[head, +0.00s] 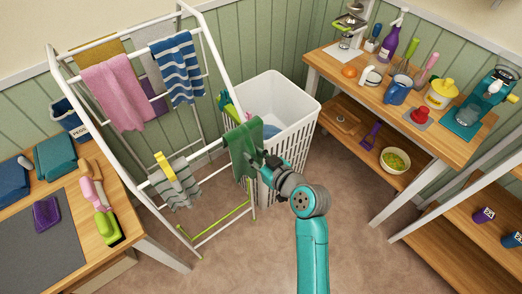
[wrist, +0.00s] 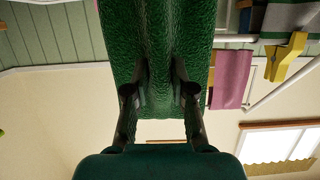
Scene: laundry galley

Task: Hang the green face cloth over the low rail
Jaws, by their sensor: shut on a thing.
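The green face cloth (head: 240,152) hangs from my gripper (head: 258,163), beside the right end of the low rail (head: 212,176) and in front of the white basket. My gripper is shut on the cloth, whose green folds (wrist: 155,35) fill the middle of the wrist view between the fingers (wrist: 160,90). A grey-green striped cloth (head: 176,192) with a yellow peg (head: 165,166) hangs on the low rail, left of the green cloth. The green cloth hides the rail's right end, so I cannot tell whether it touches or crosses the rail.
The white drying rack (head: 214,52) holds a pink towel (head: 117,92) and a blue striped towel (head: 177,70) higher up. A white laundry basket (head: 290,118) stands behind the green cloth. A wooden table (head: 140,232) is at left, a shelf unit (head: 440,140) at right.

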